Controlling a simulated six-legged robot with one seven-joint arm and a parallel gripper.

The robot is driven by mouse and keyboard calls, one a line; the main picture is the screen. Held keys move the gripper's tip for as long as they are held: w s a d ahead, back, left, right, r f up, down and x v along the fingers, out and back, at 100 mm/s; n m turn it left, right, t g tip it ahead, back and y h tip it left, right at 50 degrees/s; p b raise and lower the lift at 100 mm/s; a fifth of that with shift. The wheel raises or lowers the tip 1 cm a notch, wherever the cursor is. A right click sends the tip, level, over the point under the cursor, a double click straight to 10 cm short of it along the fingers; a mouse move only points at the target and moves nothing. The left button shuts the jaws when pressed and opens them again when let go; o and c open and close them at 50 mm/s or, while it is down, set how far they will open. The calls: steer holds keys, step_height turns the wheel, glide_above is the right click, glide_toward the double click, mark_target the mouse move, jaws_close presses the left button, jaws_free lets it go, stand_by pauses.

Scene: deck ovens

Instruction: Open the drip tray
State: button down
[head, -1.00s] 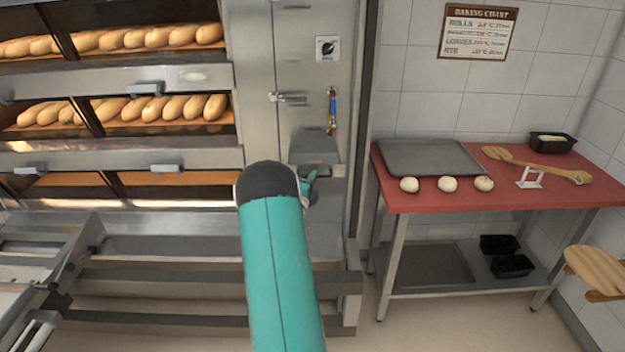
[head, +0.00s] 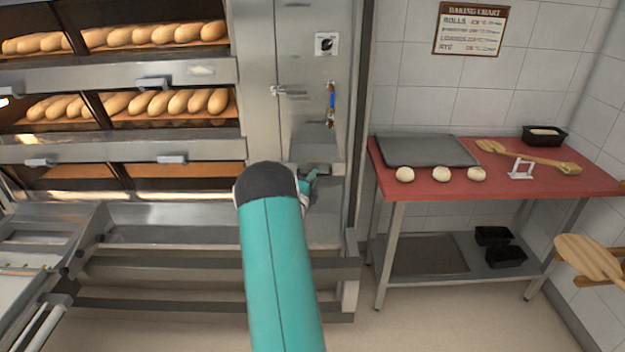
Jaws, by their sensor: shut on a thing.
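The drip tray (head: 318,168) is a grey metal piece at the lower part of the steel column right of the oven decks, below a blue-handled fitting. Its front lip sits just above my gripper (head: 309,180). My teal arm reaches up from the bottom middle, and its dark elbow covers the area left of the tray. Only a small teal and dark part of the gripper shows beside the elbow. The gripper is shut on the drip tray at its front. The fingertips and the grip itself are mostly hidden, and how far the tray stands out cannot be told.
Deck ovens with loaves (head: 170,102) fill the left. A metal loader frame (head: 60,250) stands at lower left. A red-topped table (head: 420,185) on the right holds a grey tray (head: 425,150), dough balls and a wooden peel. Floor is open before the table.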

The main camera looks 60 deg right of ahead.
steer(key=shift+w, duration=0.1)
steer(key=c, duration=1.5)
jaws_free()
steer(key=shift+a, duration=0.1)
steer(key=s+a+f, duration=0.1)
steer(key=a+f, duration=0.1)
steer(key=a, duration=1.1)
steer(key=shift+a+f, duration=0.15)
